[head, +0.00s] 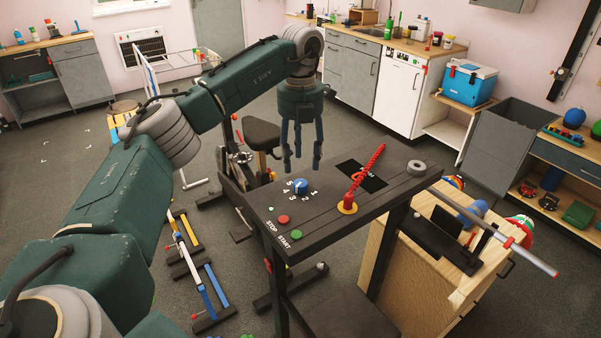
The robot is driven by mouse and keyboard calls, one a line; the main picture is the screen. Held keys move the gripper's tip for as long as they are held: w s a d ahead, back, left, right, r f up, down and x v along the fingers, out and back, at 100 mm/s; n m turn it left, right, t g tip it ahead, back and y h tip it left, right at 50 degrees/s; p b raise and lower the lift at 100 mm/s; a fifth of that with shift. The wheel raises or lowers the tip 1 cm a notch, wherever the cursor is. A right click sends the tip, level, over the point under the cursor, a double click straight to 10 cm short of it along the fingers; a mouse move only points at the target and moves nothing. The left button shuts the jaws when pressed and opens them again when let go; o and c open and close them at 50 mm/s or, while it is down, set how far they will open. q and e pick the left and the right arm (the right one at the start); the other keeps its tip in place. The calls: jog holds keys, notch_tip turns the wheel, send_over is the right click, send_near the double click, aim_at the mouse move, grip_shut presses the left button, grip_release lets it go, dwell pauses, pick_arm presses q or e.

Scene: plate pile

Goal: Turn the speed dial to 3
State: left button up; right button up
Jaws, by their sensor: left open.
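The speed dial is a small blue knob (300,187) on the black top of a console (262,190). White numbers 1 to 5 curve around its near side, with the 3 on the side toward me. I cannot tell which number the knob points to. My left gripper (302,164) hangs fingers down above the console's far edge, just behind and above the knob. Its dark blue fingers are spread open, empty and apart from the knob. My right gripper is out of view.
A red STOP button (283,219) and a green START button (296,235) sit in front of the dial. A red lever (366,172) rises to its right, near a grey ring (416,167). A wooden cabinet (400,265) stands to the right of the console.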

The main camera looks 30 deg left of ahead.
pick_arm(q)
notch_tip(320, 180, up, 5)
jog(key=shift+f, duration=0.1)
dwell(0.7)
